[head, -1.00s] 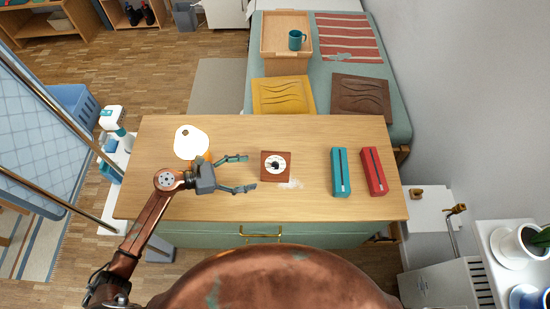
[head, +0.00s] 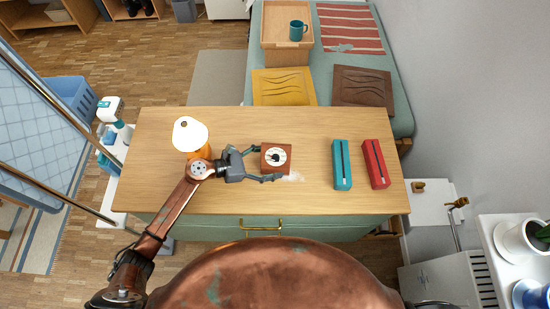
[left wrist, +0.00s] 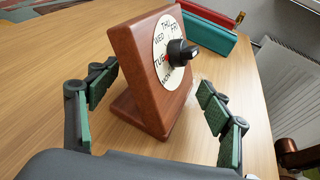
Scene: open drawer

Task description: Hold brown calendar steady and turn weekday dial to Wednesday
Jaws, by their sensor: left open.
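The brown calendar (head: 267,170) stands on the wooden desk, a reddish-brown wooden block leaning back on a base in the left wrist view (left wrist: 132,62). Its face carries a round white weekday dial (left wrist: 166,26) with a black knob (left wrist: 182,53). The knob's exact setting is unclear. My left gripper (head: 266,164) is open, its fingers on either side of the calendar. In the left wrist view (left wrist: 158,98) gaps show between both green-padded fingers and the block. My right gripper is out of view.
A teal case (head: 342,166) and a red case (head: 376,164) lie to the right of the calendar.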

